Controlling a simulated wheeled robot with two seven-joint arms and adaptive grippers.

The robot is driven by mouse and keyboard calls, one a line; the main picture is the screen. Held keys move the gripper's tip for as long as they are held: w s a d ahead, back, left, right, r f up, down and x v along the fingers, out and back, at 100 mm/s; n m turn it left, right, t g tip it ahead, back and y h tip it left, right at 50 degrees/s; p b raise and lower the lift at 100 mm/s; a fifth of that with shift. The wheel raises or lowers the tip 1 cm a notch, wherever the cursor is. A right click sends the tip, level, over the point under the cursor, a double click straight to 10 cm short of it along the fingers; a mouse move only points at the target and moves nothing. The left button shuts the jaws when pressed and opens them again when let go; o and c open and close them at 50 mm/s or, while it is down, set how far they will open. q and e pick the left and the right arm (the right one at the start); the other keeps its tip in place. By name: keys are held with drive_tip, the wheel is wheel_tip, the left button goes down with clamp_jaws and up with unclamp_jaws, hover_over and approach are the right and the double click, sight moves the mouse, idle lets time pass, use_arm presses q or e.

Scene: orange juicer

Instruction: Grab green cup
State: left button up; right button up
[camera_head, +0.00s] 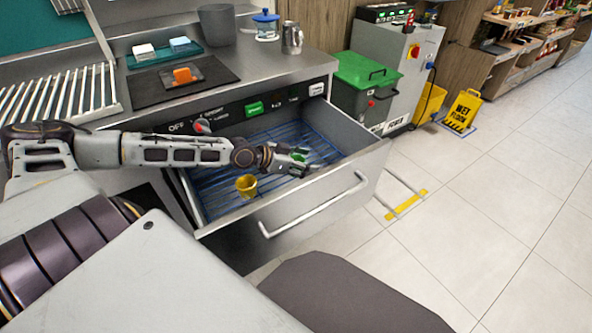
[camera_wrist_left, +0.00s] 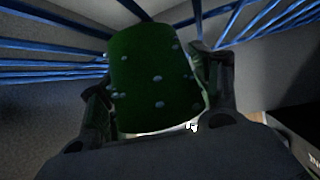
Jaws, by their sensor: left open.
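The green cup (camera_wrist_left: 155,80) fills the middle of the left wrist view, with small pale dots on its side. In the head view only a small part of the green cup (camera_head: 298,157) shows between the fingers of my left gripper (camera_head: 297,160). The gripper reaches into the open drawer (camera_head: 350,165) from the left. In the left wrist view the fingers of my left gripper (camera_wrist_left: 160,95) stand on both sides of the cup, open; whether they touch it is unclear. My right gripper is not in view.
A yellow cup (camera_head: 246,185) stands in the drawer, left of and nearer than the green cup. Blue wire racks (camera_wrist_left: 265,25) line the drawer. The counter above holds a grey bin (camera_head: 217,25), a metal pitcher (camera_head: 292,38) and an orange block (camera_head: 183,75).

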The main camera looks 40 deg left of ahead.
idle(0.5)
use_arm(q)
drive_tip(key=c, duration=0.9)
drive_tip(key=shift+c, duration=0.4)
